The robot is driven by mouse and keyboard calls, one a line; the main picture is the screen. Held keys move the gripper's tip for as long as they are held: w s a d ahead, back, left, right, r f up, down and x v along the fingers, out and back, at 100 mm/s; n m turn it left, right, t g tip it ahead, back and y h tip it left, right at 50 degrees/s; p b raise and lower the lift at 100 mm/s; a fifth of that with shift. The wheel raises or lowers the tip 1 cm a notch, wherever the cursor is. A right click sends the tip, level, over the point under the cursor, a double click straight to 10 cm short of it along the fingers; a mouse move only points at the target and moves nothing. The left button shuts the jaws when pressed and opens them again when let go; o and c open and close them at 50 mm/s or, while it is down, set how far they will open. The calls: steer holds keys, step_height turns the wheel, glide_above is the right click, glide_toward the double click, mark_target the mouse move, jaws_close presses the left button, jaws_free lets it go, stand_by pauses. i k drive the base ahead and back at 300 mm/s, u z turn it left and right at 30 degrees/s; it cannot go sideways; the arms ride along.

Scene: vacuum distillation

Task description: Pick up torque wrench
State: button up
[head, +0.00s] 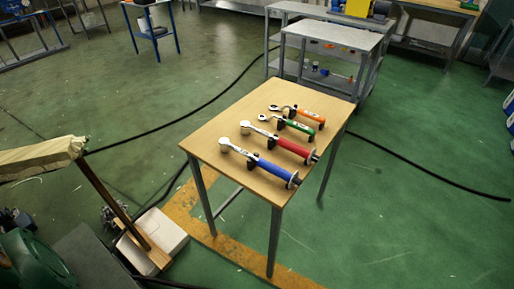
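Several torque wrenches lie side by side on a small wooden-topped table (215,128) in the middle of the head view. The nearest is a wrench with a blue handle (273,170). Behind it lie a wrench with a red handle (292,147), a smaller one with a green handle (300,127) and one with an orange handle (311,115). Their metal heads point left and their handles point right. They seem to rest on small dark supports. My gripper is not in view.
A grey metal shelf cart (335,36) stands behind the table. A brown post (110,195) with a beige cover stands at the lower left beside a pale box (160,240). Black cables (430,174) cross the green floor. Floor right of the table is mostly open.

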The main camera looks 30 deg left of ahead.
mark_target(225, 146)
steer(key=u, duration=0.55)
steer(key=i, duration=0.95)
steer(key=u, duration=0.6)
